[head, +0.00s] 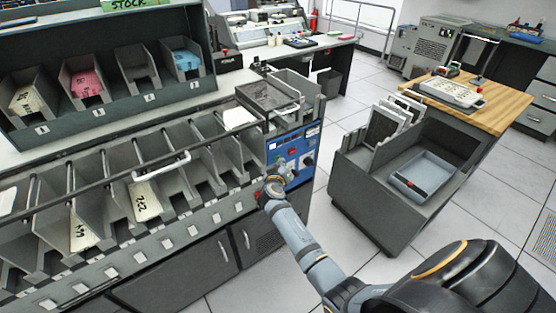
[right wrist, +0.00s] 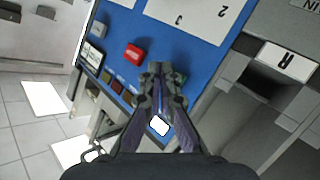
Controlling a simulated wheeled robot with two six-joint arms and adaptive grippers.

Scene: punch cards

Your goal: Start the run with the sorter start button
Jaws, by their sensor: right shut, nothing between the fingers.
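The sorter's blue control panel (head: 291,143) is at the right end of the long sorter. My right gripper (head: 272,182) is at the panel's lower left, its fingertips hidden by the wrist in the head view. In the right wrist view the gripper (right wrist: 160,70) is shut and empty, with its tips over the panel. A green button (right wrist: 181,78) shows partly behind and beside the right fingertip; I cannot tell whether they touch. A red button (right wrist: 134,53) sits to the left, apart from the fingers. Button labels are not readable. My left gripper is not in view.
Sorter pockets (head: 150,198) hold a few cards. A stock rack (head: 120,85) stands behind. A grey cart with a blue tray (head: 424,172) and a wooden-topped table (head: 490,112) are to the right. Open floor lies between sorter and cart.

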